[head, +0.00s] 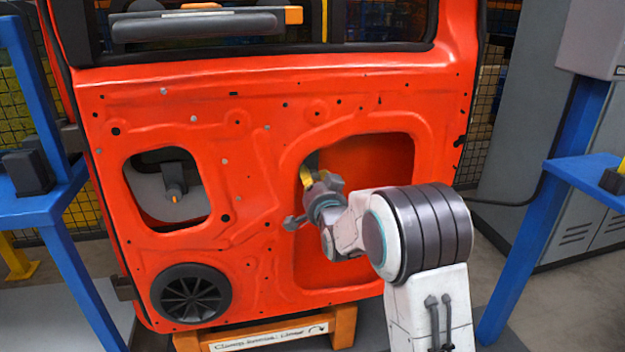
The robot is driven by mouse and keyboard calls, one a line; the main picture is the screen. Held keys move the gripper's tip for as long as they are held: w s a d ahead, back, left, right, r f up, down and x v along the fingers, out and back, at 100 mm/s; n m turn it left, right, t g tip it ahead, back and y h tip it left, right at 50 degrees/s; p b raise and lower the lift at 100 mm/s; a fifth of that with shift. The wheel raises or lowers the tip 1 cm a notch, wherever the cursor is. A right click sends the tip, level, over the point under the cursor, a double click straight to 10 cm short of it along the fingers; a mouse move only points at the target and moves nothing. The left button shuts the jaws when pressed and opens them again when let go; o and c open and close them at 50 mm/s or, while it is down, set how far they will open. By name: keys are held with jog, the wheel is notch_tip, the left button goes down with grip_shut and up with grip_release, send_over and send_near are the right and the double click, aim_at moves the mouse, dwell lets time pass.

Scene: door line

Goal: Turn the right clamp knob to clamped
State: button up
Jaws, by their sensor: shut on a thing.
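The orange-red door panel (245,130) stands upright in front of me with two cut-out openings. My gripper (314,188) is at the left side of the right opening and is shut on the right clamp knob. The gripper covers most of that knob, so its turn angle cannot be read. A yellow piece (307,177) shows at the gripper's upper left; I cannot tell whether it belongs to the knob. The left clamp knob (174,180), dark grey with a small orange mark at its lower end, sits in the left opening, apart from my gripper.
A round black speaker (191,292) is at the door's lower left. An orange stand with a label plate (268,337) is below the door; its text is hard to read. Blue frames (40,205) flank the door, with another at right (548,215). A grey cabinet (535,110) stands behind.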

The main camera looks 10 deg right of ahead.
jog(key=m, duration=0.5)
jog(key=shift+d+r+m, duration=0.2)
jog(key=shift+r+m, duration=0.1)
jog(key=m, duration=0.5)
jog(key=shift+f, duration=0.1)
jog(key=shift+m, duration=0.4)
jog(key=shift+f, duration=0.1)
jog(key=o, duration=1.2)
jog(key=shift+d+f, duration=0.1)
jog(key=shift+s+f, duration=0.1)
jog(key=shift+s, duration=0.05)
jog(key=s, duration=1.1)
jog(key=shift+s, duration=0.35)
